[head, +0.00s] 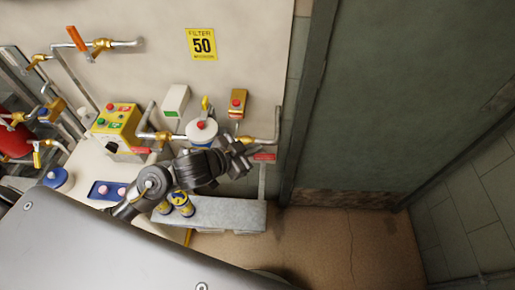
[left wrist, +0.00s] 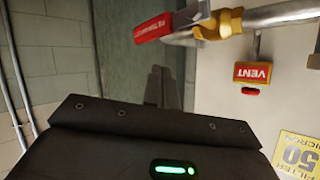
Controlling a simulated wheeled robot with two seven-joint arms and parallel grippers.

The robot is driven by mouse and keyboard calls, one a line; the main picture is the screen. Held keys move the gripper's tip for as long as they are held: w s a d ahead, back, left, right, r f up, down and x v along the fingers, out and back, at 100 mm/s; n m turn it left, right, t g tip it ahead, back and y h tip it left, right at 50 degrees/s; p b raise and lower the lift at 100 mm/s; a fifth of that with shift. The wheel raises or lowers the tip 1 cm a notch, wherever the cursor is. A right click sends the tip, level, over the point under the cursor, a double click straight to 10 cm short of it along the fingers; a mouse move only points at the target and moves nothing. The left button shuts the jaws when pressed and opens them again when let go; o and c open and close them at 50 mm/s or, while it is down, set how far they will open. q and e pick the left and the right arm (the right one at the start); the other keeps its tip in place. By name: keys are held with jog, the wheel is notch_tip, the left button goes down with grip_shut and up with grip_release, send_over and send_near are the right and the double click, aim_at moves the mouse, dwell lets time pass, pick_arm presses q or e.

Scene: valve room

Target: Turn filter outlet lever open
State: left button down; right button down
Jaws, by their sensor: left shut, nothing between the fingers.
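The filter outlet lever is a red handle (head: 264,156) just right of my left gripper in the head view. In the left wrist view the red lever (left wrist: 153,27), with white lettering, extends left from a brass valve (left wrist: 221,24) on a grey pipe. My left gripper (head: 243,148) is shut and empty, and hides part of the valve in the head view. In the left wrist view its closed fingers (left wrist: 160,85) lie below the lever, with a visible gap in the picture. Contact cannot be judged in the head view. My right gripper is not in view.
A filter with a white lid (head: 201,132) stands left of my gripper, with a yellow VENT box (head: 238,103) above. A yellow control box (head: 116,124) is farther left. A grey bench (head: 228,213) lies below the arm. The floor at right (head: 345,235) is clear.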

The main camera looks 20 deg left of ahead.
pick_arm(q)
notch_tip(320, 180, up, 5)
jog(key=w+d+m+g+h, duration=0.2)
jog(key=m+g+h, duration=0.1)
jog(key=m+h, duration=0.15)
jog(key=s+a+r+m+g+y, duration=0.1)
jog(key=s+a+r+m+g, duration=0.15)
jog(key=a+g, duration=0.5)
jog(key=t+p, duration=0.2)
send_over(269, 155)
jog(key=a, duration=0.3)
jog(key=shift+n, duration=0.4)
jog(key=f, duration=0.3)
jog(key=s+f, duration=0.1)
jog(key=f, duration=0.1)
jog(key=shift+a+f, duration=0.15)
jog(key=shift+f, duration=0.15)
notch_tip(269, 155, down, 3)
jog(key=shift+r, duration=0.2)
jog(key=shift+w+f, duration=0.1)
jog(key=shift+f, duration=0.75)
